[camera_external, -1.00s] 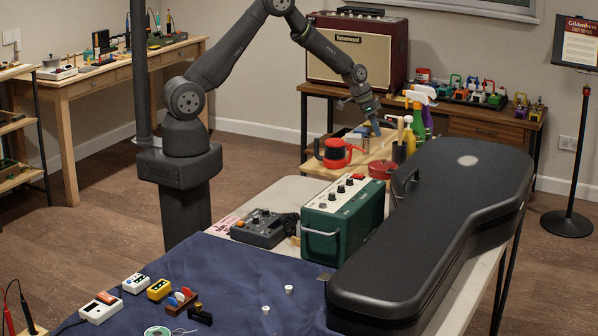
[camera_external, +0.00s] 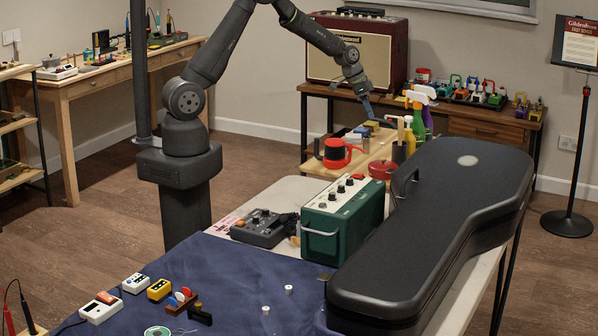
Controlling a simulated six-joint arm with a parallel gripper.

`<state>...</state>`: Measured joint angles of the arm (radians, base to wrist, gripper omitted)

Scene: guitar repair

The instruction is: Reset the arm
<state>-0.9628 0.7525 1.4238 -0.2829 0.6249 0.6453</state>
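My arm rises from its dark base at the left and arches over to the right. My gripper (camera_external: 371,112) hangs above the small wooden side table (camera_external: 372,160) at the back, pointing down. It is small in this view, and I cannot tell whether its fingers are open or shut or whether it holds anything. Below and around it are a red and black pot (camera_external: 335,153), small boxes (camera_external: 352,138) and spray bottles (camera_external: 417,115).
A green amplifier (camera_external: 340,222) and a large black guitar case (camera_external: 440,225) fill the right of the front table. Several pedals, such as a yellow one (camera_external: 159,290), lie on the blue cloth (camera_external: 235,275). A red amplifier (camera_external: 355,50) stands behind my gripper.

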